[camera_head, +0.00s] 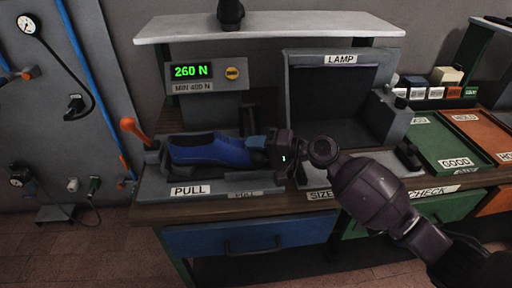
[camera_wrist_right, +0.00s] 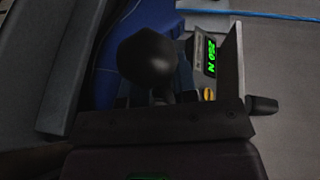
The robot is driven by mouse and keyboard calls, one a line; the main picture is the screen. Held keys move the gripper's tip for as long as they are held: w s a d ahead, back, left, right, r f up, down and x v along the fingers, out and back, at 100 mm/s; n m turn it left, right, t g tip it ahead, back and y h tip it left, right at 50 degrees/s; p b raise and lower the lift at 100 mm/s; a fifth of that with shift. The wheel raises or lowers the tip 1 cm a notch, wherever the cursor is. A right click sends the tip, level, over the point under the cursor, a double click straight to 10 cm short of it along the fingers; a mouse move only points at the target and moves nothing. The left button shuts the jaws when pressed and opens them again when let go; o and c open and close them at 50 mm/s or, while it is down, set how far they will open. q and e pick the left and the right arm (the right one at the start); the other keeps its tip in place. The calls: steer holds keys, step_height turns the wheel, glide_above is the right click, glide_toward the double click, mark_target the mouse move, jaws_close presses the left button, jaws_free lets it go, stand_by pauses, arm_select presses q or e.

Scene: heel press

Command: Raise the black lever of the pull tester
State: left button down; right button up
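The pull tester (camera_head: 205,107) stands on the bench with a green display reading 260 N above a "MIN 400 N" label. A blue shoe (camera_head: 205,150) lies in it above the "PULL" label. My right gripper (camera_head: 272,150) is at the right end of the shoe and covers that part of the tester. In the right wrist view, a black rounded knob (camera_wrist_right: 150,60), which looks like the black lever's, stands just beyond the dark gripper edge. I cannot tell whether the fingers touch it or how far apart they are. My left gripper is not in view.
An orange-handled lever (camera_head: 134,130) stands at the tester's left end. A dark lamp box (camera_head: 340,58) is right behind my right arm. Green (camera_head: 440,145) and orange (camera_head: 480,130) trays lie farther right. A shelf (camera_head: 270,25) runs above the tester.

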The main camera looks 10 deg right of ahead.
jaws_close()
